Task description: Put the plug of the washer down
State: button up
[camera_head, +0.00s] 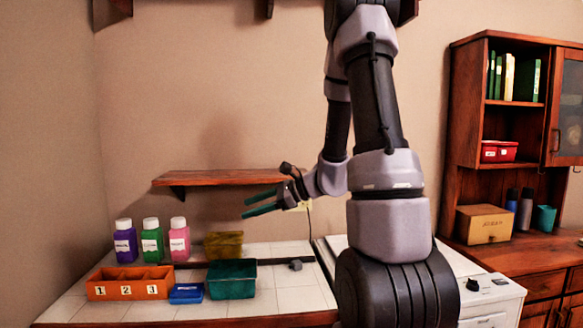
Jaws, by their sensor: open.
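A small grey block with a dark cord, which looks like the washer's plug (296,265), lies on the white tiled counter (281,297). My gripper (246,206) is in the air above the counter and in front of the wall, up and to the left of the plug. Its two teal fingers are spread apart and point left, with nothing between them. The white washer (497,303) with a dark knob is at the lower right, partly hidden by my arm.
A pale wall socket (303,206) is behind my gripper, with a thin dark cord hanging near it. A wooden shelf (205,178) is close by. Bottles (151,241), an orange numbered box (130,285), a blue box (187,294) and green bin (232,281) crowd the counter's left.

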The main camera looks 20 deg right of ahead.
jog(key=s+a+r+n+g+h, duration=0.1)
jog(key=s+r+n+g+h, duration=0.2)
jog(key=s+n, duration=0.4)
jog(key=s+a+r+n+h, duration=0.1)
jog(key=s+r+n+h, duration=0.2)
jog(key=s+r+n, duration=0.45)
jog(key=s+d+r+n+t+h, duration=0.1)
jog(key=s+d+r+t+h, duration=0.2)
jog(key=s+d, duration=0.1)
jog(key=shift+s+d+r+h, duration=0.2)
jog(key=shift+s+d+h, duration=0.15)
jog(key=shift+s, duration=0.45)
